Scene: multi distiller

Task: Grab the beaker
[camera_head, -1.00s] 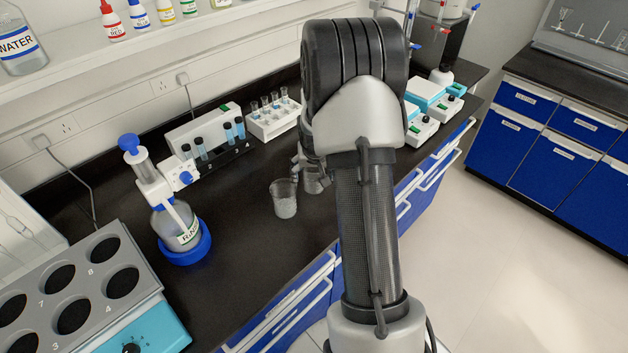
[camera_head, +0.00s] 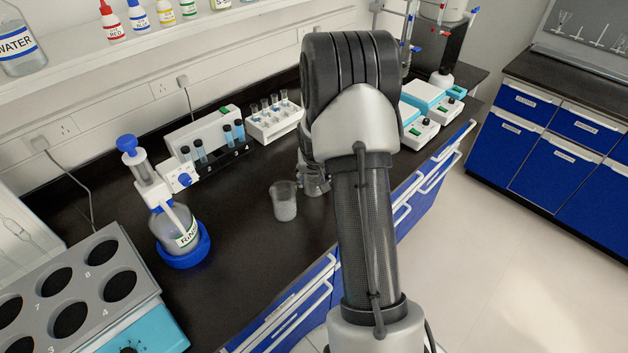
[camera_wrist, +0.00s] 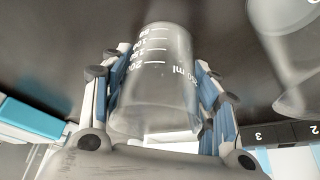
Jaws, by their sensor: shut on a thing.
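The beaker (camera_wrist: 158,75), clear glass with white volume markings, stands between the two blue-padded fingers of my gripper (camera_wrist: 168,90) in the wrist view. The fingers are shut on its sides. In the head view my gripper (camera_head: 315,182) is low over the black bench, largely hidden behind my arm, and the held beaker is hard to make out there. A second beaker (camera_head: 284,201) with greyish contents stands on the bench just left of my gripper. Part of a glass vessel (camera_wrist: 290,45) also shows at the right of the wrist view, apart from the fingers.
A blue-based dispenser bottle (camera_head: 180,235) and a block with round wells (camera_head: 75,285) stand to the left. A tube rack (camera_head: 275,124) and a device with dark-capped vials (camera_head: 205,135) are behind. White-and-cyan devices (camera_head: 420,130) are right of my arm. Bare bench (camera_head: 235,215) lies left of the second beaker.

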